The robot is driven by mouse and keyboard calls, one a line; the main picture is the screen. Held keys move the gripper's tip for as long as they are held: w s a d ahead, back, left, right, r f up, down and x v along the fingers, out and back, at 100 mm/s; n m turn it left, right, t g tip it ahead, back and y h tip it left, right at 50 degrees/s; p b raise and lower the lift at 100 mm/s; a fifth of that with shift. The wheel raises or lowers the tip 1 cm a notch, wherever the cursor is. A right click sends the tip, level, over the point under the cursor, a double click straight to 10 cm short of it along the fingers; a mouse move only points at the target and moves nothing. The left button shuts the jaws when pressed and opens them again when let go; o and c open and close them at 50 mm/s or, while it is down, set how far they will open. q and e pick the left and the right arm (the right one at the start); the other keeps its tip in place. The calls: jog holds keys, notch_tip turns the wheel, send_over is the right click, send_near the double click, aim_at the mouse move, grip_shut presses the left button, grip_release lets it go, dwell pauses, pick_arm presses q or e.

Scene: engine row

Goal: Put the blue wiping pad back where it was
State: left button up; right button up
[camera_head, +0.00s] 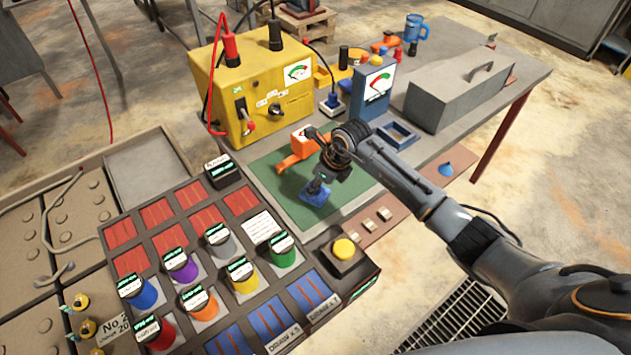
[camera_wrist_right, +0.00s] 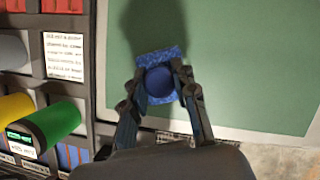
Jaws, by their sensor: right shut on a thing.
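The blue wiping pad (camera_head: 315,193) is at the front part of the green mat (camera_head: 275,178), below my right gripper (camera_head: 318,182). In the right wrist view, the pad (camera_wrist_right: 160,72) shows a round blue knob between the two fingers of my right gripper (camera_wrist_right: 164,90). The fingers are shut on it. The green mat (camera_wrist_right: 245,60) lies beneath. I cannot tell whether the pad touches the mat or is held just above it. My left gripper is not in view.
An orange tool (camera_head: 297,148) lies on the mat behind the pad. A yellow power unit (camera_head: 265,95) and a gauge box (camera_head: 373,90) stand behind. A rack of coloured cylinders (camera_head: 240,276) and a yellow button (camera_head: 344,248) are front left. A blue tray (camera_head: 398,134) sits to the right.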

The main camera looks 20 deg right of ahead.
jog(key=shift+f, duration=0.25)
jog(key=o, duration=1)
jog(key=shift+r, duration=0.1)
jog(key=shift+r, duration=0.25)
jog(key=b+v, duration=0.2)
jog(key=v, duration=1)
jog(key=shift+f, duration=0.1)
